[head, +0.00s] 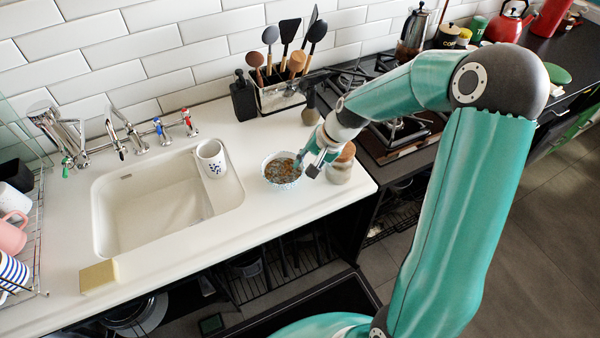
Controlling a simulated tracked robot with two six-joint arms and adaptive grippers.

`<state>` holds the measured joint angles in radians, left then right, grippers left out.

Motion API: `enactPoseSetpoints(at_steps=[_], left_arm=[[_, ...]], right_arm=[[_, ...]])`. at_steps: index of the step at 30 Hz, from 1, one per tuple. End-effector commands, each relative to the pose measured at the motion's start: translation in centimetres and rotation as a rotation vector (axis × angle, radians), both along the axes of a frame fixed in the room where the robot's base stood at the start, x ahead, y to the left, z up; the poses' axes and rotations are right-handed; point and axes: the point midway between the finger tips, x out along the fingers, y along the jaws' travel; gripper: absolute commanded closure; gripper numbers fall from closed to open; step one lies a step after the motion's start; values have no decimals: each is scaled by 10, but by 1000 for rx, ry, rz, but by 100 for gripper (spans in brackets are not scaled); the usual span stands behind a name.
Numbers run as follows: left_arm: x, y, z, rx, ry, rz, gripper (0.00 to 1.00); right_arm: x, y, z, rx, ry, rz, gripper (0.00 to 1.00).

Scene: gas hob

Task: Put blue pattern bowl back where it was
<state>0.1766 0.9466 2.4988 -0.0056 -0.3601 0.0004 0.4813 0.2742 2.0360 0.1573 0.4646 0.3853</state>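The bowl (284,181), white with a pale blue pattern, stands upright on the white counter, right of the sink. Its inside looks brown and speckled. My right gripper (309,165) is at the bowl's right rim, its fingers pointing down and left. The fingers are small here and overlap the rim, so I cannot tell whether they are shut on it. My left gripper is not in view.
A jar with a wooden lid (341,166) stands close right of my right gripper. A white cup (211,158) sits at the sink's (120,215) right edge. A utensil holder (280,97) is behind, and the gas hob (395,135) is to the right.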

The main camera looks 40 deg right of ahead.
Motion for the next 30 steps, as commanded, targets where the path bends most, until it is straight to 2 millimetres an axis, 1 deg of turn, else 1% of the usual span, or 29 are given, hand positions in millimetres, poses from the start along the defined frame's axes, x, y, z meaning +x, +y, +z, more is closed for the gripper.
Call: enactPoseSetpoints(at_steps=[1,3,6,10,15,30], left_arm=[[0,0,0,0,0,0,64],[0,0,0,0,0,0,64],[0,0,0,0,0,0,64],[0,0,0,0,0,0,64],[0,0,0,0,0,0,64],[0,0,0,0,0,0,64]], right_arm=[[-3,-3,11,-2,-4,-2,69],[-8,-6,23,-2,-4,-2,69],[-14,-9,37,-1,-3,-1,69],[-19,-12,48,-1,0,0,69],[-21,-13,52,0,0,-1,69],[-21,-13,52,0,0,-1,69]])
